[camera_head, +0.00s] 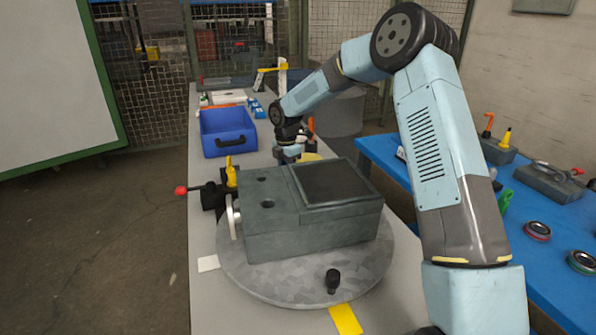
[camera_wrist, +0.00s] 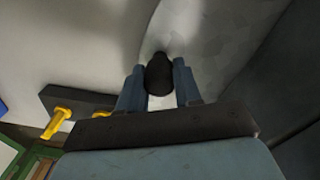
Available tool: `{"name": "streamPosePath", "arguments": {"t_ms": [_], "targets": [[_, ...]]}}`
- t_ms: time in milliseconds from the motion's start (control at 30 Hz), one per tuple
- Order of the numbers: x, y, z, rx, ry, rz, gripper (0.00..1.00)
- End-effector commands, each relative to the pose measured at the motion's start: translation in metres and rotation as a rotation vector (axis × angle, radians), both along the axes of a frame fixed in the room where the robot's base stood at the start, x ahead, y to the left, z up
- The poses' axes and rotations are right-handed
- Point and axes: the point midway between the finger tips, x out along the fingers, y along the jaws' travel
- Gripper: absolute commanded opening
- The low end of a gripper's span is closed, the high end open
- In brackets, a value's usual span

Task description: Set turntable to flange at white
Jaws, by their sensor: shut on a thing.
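The turntable (camera_head: 300,285) is a round grey disc on the bench. It bears a dark grey housing (camera_head: 320,235) with a round metal flange (camera_head: 232,218) on its left side. The white mark (camera_head: 208,263) lies on the bench beside the disc's left edge; the flange faces left, a little behind it. A black knob (camera_head: 333,281) stands at the disc's front. My gripper (camera_head: 290,152) is low behind the housing, its tips partly hidden. In the wrist view, my gripper (camera_wrist: 158,76) is shut on a second black knob (camera_wrist: 159,74) at the disc's rim.
A yellow mark (camera_head: 345,319) lies in front of the disc. A black fixture with a yellow handle (camera_head: 231,172) and a red-knobbed lever (camera_head: 182,190) stands left of the housing. A blue bin (camera_head: 228,132) is farther back. A blue table (camera_head: 545,235) is on the right.

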Motion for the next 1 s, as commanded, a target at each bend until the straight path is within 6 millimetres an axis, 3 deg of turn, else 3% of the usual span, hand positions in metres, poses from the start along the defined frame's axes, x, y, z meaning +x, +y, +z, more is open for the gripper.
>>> {"name": "streamPosePath", "arguments": {"t_ms": [300, 733, 767, 1000], "targets": [[-0.005, 0.016, 0.000, 0.000, 0.000, 0.075, 0.00], [-0.005, 0.018, 0.000, 0.000, 0.000, 0.083, 0.00], [-0.005, 0.017, 0.000, 0.000, 0.000, 0.083, 0.36], [-0.005, 0.017, 0.000, 0.000, 0.000, 0.082, 0.59]]}}
